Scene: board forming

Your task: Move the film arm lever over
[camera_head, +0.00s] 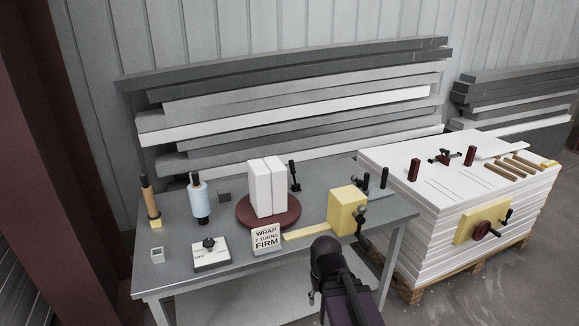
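I cannot tell for sure which part is the film arm lever. A black upright lever (294,176) stands on the grey bench, just behind the red turntable (284,221). A pale blue film roll (199,196) stands upright on a dark base at the left of the bench. A post with a wooden-coloured handle (150,200) stands on a yellow base left of the roll. Two white blocks (266,188) stand together on the turntable. My dark arm rises from the bottom edge in front of the bench; no gripper fingers show.
A white plate (212,256) with a black knob and a "WRAP 2 TURNS FIRM" sign (266,239) are at the bench's front. A yellow block (347,210) with black fittings is at the right. A stack of white boards (400,218) stands right of the bench.

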